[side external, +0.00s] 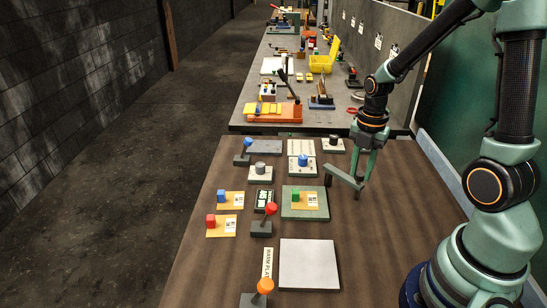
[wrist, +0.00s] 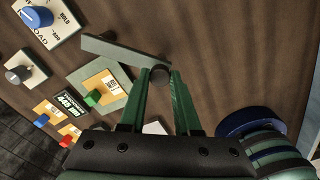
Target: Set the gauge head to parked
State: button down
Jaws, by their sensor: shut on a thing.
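A grey-green bar (side external: 342,176), which looks like the gauge head, reaches out to the left from my gripper (side external: 361,176). In the wrist view the bar (wrist: 118,50) runs up and left. A dark round post end (wrist: 160,77) at its right end sits between my fingertips (wrist: 161,74). My gripper is shut on this end. A short leg hangs at each end of the bar in the side view. I cannot tell whether either leg touches the table. No parked mark can be made out.
Left of the bar are a blue knob on a white plate (side external: 303,160) and a green block (side external: 296,195) on a grey-green plate. A red lever (side external: 268,212), orange lever (side external: 262,288) and pale plate (side external: 309,265) stand nearer. The brown table (side external: 385,225) is clear right of the plates.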

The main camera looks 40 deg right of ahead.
jog(key=c, duration=0.6)
grip_release()
notch_tip(320, 180, up, 12)
jog(key=shift+r, duration=0.1)
jog(key=a+r+m+t, duration=0.1)
jog(key=a+m+t, duration=0.1)
jog(key=a+m, duration=0.2)
jog(key=s+a+r+m+t, duration=0.1)
jog(key=a+m, duration=0.3)
jog(key=m, duration=0.6)
jog(key=a+r+m+t, duration=0.2)
jog(key=a+m, duration=0.2)
jog(key=m, duration=0.2)
jog(key=shift+s+a+r+m+t, duration=0.2)
jog(key=shift+s+r+m+t, duration=0.1)
jog(key=shift+m, duration=0.1)
